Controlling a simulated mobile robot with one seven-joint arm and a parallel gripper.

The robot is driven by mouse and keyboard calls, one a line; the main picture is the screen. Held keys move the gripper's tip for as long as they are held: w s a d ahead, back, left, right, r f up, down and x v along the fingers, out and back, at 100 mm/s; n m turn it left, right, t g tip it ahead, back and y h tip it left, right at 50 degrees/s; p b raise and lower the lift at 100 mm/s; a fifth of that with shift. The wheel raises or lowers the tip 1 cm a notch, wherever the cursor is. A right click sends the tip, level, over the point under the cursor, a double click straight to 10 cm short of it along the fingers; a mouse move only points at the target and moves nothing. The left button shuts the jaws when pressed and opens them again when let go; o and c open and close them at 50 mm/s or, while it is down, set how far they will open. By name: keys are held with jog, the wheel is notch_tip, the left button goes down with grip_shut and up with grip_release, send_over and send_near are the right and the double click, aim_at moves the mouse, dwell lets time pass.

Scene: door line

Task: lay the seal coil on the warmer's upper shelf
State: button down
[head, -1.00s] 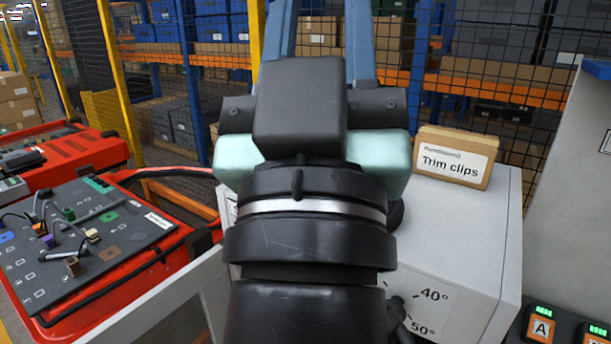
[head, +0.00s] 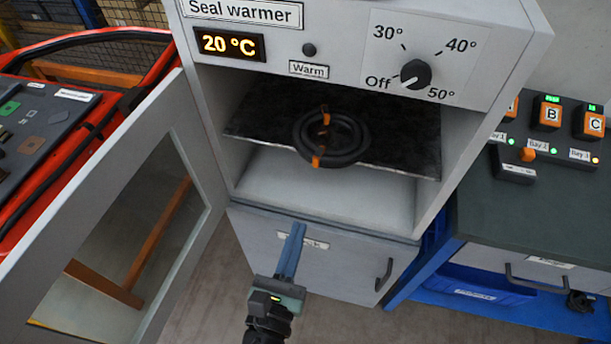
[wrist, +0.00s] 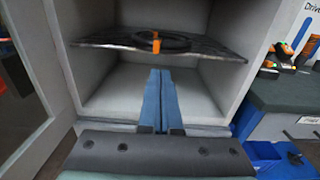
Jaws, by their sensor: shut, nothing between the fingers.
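The seal coil (head: 333,137) is a black ring with orange ties. It lies flat on the dark upper shelf (head: 268,112) inside the open seal warmer (head: 478,40), near the shelf's front edge. The coil's front also shows in the wrist view (wrist: 157,41). My gripper (head: 298,228) has blue fingers closed together with nothing between them. It is in front of the warmer, lower than the shelf and apart from the coil. In the wrist view, the fingertips (wrist: 160,72) point toward the space under the shelf.
The warmer's glass door (head: 110,215) stands open on the left. The dial (head: 415,74) points near Off, and the display (head: 229,44) reads 20 °C. The lower compartment (head: 320,195) is empty. A bench with charging batteries (head: 550,113) stands at the right.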

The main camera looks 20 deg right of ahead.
jog(key=p, duration=0.1)
send_near(324, 150)
jog(key=x, duration=0.4)
jog(key=shift+w+f, duration=0.15)
jog(key=shift+f, duration=0.25)
jog(key=b+x, duration=0.2)
jog(key=x, duration=0.6)
jog(key=shift+d+f+b, duration=0.1)
jog(key=shift+f+b, duration=0.05)
jog(key=shift+b, duration=0.15)
jog(key=shift+w+d, duration=0.25)
jog(key=shift+w, duration=0.05)
jog(key=shift+a, duration=0.1)
